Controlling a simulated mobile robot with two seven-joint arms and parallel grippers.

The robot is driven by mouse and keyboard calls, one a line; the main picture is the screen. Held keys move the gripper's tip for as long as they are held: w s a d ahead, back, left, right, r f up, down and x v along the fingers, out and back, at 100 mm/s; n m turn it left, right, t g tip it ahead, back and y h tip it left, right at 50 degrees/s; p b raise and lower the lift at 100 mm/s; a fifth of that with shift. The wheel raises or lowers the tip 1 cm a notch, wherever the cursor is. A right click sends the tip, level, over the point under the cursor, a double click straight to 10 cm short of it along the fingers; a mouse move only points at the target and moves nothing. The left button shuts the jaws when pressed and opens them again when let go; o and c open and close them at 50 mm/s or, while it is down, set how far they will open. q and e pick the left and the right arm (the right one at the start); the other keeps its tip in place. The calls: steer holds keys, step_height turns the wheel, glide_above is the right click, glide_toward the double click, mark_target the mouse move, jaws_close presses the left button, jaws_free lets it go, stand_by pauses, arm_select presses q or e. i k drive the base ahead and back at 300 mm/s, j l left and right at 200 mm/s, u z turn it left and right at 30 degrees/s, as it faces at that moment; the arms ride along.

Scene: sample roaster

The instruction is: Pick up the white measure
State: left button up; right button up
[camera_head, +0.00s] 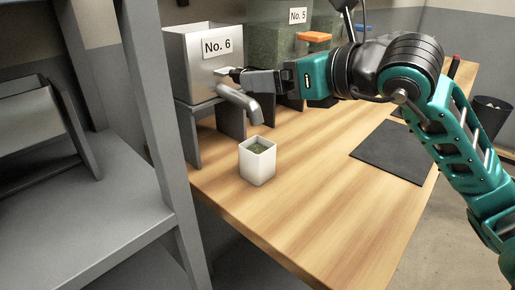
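The white measure (257,164) is a small square cup standing upright on the wooden table. Green beans show inside it. It stands below and a little in front of the spout (239,103) of the metal bin labelled No. 6 (203,62). My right gripper (228,73) comes in from the right, with its fingertips at the front of the No. 6 bin, just above the spout. It is apart from the measure and higher than it. The fingers are small here, and I cannot tell whether they are open or shut. My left gripper is not in view.
A second bin labelled No. 5 (279,32) holds green beans behind my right arm. A dark mat (393,152) lies at the right of the table (315,215). A grey shelf rack (105,190) stands at the left. The table's front is clear.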

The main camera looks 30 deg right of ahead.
mark_target(257, 160)
steer(key=k+j, duration=0.75)
steer(key=k, duration=0.1)
